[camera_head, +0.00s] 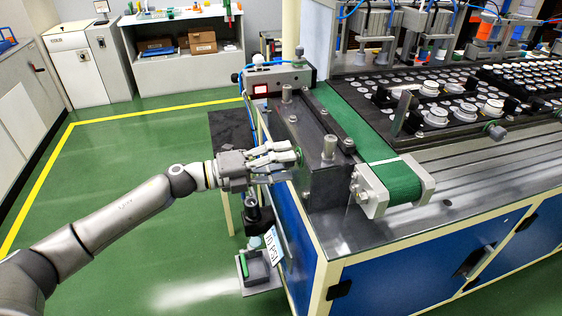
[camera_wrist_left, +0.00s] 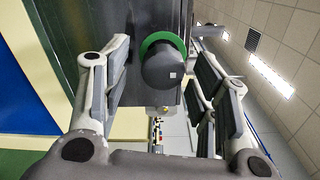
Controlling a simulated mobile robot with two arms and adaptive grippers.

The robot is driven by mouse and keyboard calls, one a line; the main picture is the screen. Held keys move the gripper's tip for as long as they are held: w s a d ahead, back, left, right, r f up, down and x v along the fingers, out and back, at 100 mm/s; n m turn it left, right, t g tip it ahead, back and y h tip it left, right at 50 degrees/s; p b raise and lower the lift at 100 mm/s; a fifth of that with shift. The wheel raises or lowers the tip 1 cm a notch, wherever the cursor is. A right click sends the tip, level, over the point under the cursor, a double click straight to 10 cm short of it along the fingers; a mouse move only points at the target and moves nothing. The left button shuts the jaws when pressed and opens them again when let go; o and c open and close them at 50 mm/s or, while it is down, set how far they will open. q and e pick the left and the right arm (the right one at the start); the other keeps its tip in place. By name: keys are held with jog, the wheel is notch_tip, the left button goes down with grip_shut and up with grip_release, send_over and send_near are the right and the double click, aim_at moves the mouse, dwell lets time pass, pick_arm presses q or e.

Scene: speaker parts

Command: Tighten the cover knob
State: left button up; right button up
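The cover knob (camera_wrist_left: 167,72) is a dark round knob with a green ring at its base, on the side of a grey metal housing (camera_head: 318,150). In the head view it is mostly hidden by my left gripper (camera_head: 290,160). In the left wrist view, my left gripper (camera_wrist_left: 160,95) is open, with one finger on each side of the knob. A gap shows between the knob and the left-hand finger. The right-hand finger is close to it; I cannot tell if it touches. My right gripper is not in view.
A black tray (camera_head: 405,88) with several round parts lies behind the belt. The green floor to the left is clear.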

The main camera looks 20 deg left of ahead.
pick_arm(q)
jog(key=v, duration=1.1)
jog(key=shift+s+a, duration=0.25)
jog(key=shift+a, duration=0.05)
dwell(0.8)
